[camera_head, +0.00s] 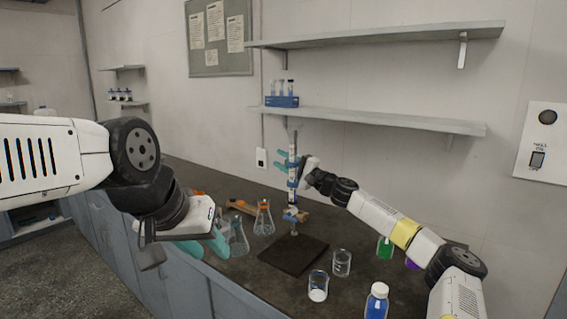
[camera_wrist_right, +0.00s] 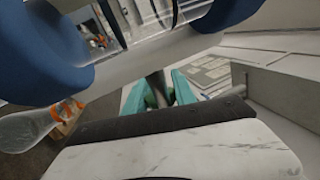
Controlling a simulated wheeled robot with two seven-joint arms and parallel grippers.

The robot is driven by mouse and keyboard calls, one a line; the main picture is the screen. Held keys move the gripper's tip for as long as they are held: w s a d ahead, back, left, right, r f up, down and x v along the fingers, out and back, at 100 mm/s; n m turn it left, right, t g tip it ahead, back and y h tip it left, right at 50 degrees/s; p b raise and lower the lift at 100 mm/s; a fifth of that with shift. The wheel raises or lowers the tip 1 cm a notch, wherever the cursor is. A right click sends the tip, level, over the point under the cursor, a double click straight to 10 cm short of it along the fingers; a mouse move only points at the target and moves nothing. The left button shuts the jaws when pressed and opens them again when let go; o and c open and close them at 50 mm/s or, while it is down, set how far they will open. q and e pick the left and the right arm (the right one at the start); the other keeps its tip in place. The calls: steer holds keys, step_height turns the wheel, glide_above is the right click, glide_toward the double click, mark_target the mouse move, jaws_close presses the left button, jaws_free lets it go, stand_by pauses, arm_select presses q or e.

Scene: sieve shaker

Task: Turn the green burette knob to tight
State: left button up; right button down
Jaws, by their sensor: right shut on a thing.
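The burette (camera_head: 293,170) stands upright on a stand with a dark base plate (camera_head: 292,254), held by blue clamps. Its stopcock area (camera_head: 291,215) is small in the head view, and I cannot make out a green knob. My right gripper (camera_head: 283,166) is at the upper burette, well above the stopcock. In the right wrist view, its teal fingers (camera_wrist_right: 160,90) are shut around a grey rod (camera_wrist_right: 156,88), apparently the stand's. The clear burette (camera_wrist_right: 140,15) and blue clamp parts fill the front there. My left gripper (camera_head: 206,248) is open beside the glass flasks, left of the stand.
Conical flasks (camera_head: 264,217) stand left of the stand. Beakers (camera_head: 342,263), a blue bottle (camera_head: 377,301) and a green-filled vessel (camera_head: 385,248) stand at its right and front. A shelf (camera_head: 380,121) with a blue tube rack (camera_head: 282,101) is above.

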stand_by(0.4)
steer(key=c, duration=1)
jaws_free()
steer(key=shift+c, duration=0.2)
steer(key=v, duration=0.7)
steer(key=shift+s+d+f, duration=0.2)
steer(key=shift+s+d, duration=0.05)
steer(key=shift+d, duration=0.05)
